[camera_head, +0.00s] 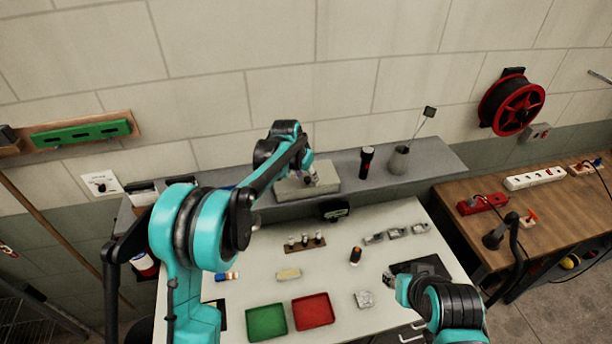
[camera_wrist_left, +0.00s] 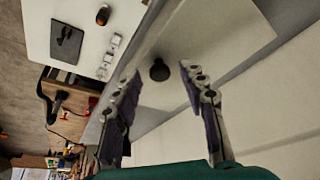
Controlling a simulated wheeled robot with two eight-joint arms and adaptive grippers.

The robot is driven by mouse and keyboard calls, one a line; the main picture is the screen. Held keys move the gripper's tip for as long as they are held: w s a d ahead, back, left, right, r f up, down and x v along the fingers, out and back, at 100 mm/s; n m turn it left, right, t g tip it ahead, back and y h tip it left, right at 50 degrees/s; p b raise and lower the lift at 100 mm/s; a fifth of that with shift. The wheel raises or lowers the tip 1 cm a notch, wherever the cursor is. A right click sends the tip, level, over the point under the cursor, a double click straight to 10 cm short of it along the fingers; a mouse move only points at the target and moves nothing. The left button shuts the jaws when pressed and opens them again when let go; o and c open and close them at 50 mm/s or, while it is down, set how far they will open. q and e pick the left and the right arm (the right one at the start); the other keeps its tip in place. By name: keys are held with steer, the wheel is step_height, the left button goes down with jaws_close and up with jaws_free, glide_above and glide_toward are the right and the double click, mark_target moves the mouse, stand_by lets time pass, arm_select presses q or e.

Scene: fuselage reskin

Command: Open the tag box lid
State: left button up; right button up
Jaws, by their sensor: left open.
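The tag box (camera_head: 325,187) is a flat beige box on the grey shelf by the wall. Its pale lid (camera_wrist_left: 222,35) with a round dark knob (camera_wrist_left: 159,70) fills the middle of the left wrist view. The lid looks flat on the box. My left gripper (camera_head: 312,176) is over the box, its fingers open. In the left wrist view the knob lies between the two fingertips, which seem apart from it. The knob is hidden behind the gripper in the head view. My right gripper (camera_head: 390,278) is low over the table's right side, its fingers too small to judge.
On the shelf (camera_head: 435,157), a black-and-red flashlight (camera_head: 366,161) and a grey cup (camera_head: 399,160) stand right of the box. The white table below holds a green tray (camera_head: 266,322), a red tray (camera_head: 312,311) and small parts. A wooden workbench (camera_head: 545,215) stands at right.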

mark_target(303, 176)
arm_select(q)
steer(key=shift+w, duration=0.1)
jaws_close()
steer(key=shift+r, duration=0.1)
steer(key=shift+w+a+r+g+h+p, duration=0.1)
steer(key=shift+w+r+g+h+p, duration=0.15)
steer(key=shift+r+g, duration=0.25)
steer(key=shift+w+a+r+g+h+p, duration=0.1)
steer(key=shift+w+r+g+h+p, duration=0.05)
steer(key=shift+w+r+g+p, duration=0.3)
steer(key=shift+w+a+r+n+g+p, duration=0.15)
steer(key=shift+w+r+g+p, duration=0.15)
steer(key=shift+r+g, duration=0.2)
steer(key=shift+w+a+r+n+g+p, duration=0.15)
steer(key=shift+w+r+g+p, duration=0.1)
steer(key=shift+r+g, duration=0.2)
steer(key=shift+w+a+r+p, duration=0.1)
steer(key=shift+w+r+p, duration=0.5)
steer(key=shift+r+p, duration=0.15)
steer(key=shift+w+a+r, duration=0.15)
steer(key=shift+w, duration=0.15)
